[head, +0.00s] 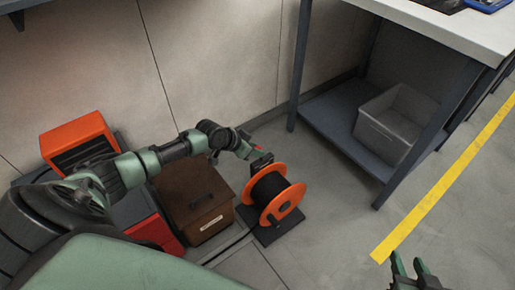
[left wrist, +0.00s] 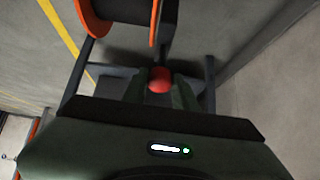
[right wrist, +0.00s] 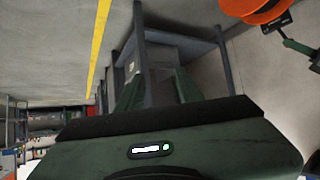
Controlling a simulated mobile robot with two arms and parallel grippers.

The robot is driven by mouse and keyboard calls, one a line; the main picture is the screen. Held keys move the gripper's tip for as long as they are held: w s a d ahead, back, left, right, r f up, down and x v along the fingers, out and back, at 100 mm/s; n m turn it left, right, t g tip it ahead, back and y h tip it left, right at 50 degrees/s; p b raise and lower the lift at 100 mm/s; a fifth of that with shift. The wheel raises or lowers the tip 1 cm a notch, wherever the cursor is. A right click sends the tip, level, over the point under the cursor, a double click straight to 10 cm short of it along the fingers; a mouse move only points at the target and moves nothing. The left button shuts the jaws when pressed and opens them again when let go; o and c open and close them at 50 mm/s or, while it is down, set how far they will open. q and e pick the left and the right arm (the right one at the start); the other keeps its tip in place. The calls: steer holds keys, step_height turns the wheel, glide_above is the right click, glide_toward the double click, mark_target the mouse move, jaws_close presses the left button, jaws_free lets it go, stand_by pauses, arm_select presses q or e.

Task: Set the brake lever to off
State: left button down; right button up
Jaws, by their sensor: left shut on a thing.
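An orange reel (head: 283,205) wound with black cable stands on a dark base plate on the floor. Its orange flange also shows at the top of the left wrist view (left wrist: 156,22) and at the top right of the right wrist view (right wrist: 258,12). A red round knob (left wrist: 160,80), apparently the brake lever's, sits between the fingers of my left gripper (left wrist: 160,90), which is shut on it. In the head view my left gripper (head: 258,160) is at the reel's upper edge, and the lever's setting cannot be made out. My right gripper (head: 409,265) is open and empty, away from the reel.
A brown box (head: 195,203) and an orange-red unit (head: 78,142) stand left of the reel. A workbench (head: 450,30) at the right has a grey bin (head: 396,122) on its lower shelf. A yellow line (head: 440,190) crosses clear floor.

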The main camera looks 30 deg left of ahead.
arm_select(q)
steer(key=shift+s+a+f+t+h+b, duration=0.2)
steer(key=shift+s+t+b, duration=0.1)
steer(key=shift+t+b, duration=0.15)
steer(key=shift+s+a+f+t+h+b, duration=0.1)
steer(key=shift+s+t+h+b, duration=0.1)
steer(key=shift+s+t+b, duration=0.25)
steer(key=shift+w, duration=0.1)
arm_select(e)
steer(key=w+a+r+t+y, duration=0.2)
steer(key=w+r+t, duration=0.3)
steer(key=r, duration=0.5)
steer(key=shift+a+r+t, duration=0.2)
steer(key=shift+a+t, duration=0.2)
steer(key=shift+t, duration=0.4)
arm_select(q)
steer(key=c, duration=1.1)
jaws_free()
steer(key=p+v, duration=0.2)
steer(key=v, duration=0.5)
steer(key=shift+s+r+p, duration=0.25)
steer(key=shift+s+p, duration=0.05)
arm_select(e)
steer(key=s+d+f+g+h, duration=0.2)
steer(key=s+f+g, duration=0.4)
steer(key=f, duration=0.6)
steer(key=shift+s+d+g, duration=0.35)
steer(key=shift+d+g, duration=0.35)
steer(key=shift+g, duration=0.2)
